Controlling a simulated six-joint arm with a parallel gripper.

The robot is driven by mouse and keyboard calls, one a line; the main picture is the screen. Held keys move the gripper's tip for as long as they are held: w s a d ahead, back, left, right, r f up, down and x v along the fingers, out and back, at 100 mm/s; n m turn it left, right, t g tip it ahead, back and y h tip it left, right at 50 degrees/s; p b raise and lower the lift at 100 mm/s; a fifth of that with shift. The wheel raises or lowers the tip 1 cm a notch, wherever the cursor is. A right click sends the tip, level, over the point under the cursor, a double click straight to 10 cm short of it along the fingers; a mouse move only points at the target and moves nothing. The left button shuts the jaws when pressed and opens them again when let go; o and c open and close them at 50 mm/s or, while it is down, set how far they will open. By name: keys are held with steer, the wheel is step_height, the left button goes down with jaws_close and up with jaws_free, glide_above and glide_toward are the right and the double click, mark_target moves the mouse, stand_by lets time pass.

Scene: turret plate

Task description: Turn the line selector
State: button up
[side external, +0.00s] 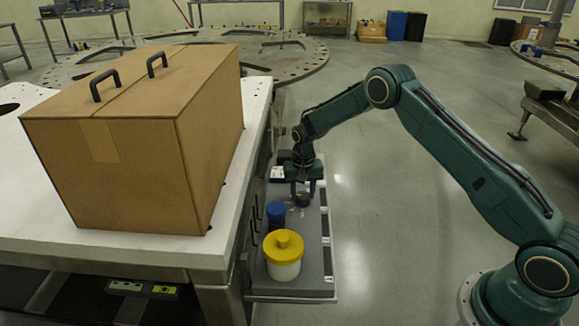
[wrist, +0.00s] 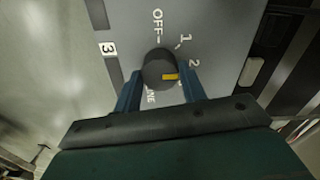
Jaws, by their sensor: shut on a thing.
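The line selector is a round dark knob (wrist: 158,64) with a yellow pointer mark, on a grey panel (wrist: 225,30) marked OFF, 1 and 2. OFF lies above the knob in the wrist view, with 1 and 2 to its right. The yellow mark points right, slightly below the 2; part of the lettering under the knob is hidden. My gripper (wrist: 161,82) has its two blue fingers on either side of the knob and is shut on it. In the side view my gripper (side external: 306,186) points down over the dark knob (side external: 302,200).
A blue-capped knob (side external: 276,212) and a large yellow-topped white button (side external: 284,256) stand on the same panel, nearer the camera. A cardboard box (side external: 130,150) with black handles sits on the white bench (side external: 100,245) to the left. Open floor lies right of the panel.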

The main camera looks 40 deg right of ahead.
mark_target(302, 194)
stand_by(0.5)
steer(key=o, duration=1)
steer(key=shift+r, duration=0.1)
steer(key=shift+r, duration=6.85)
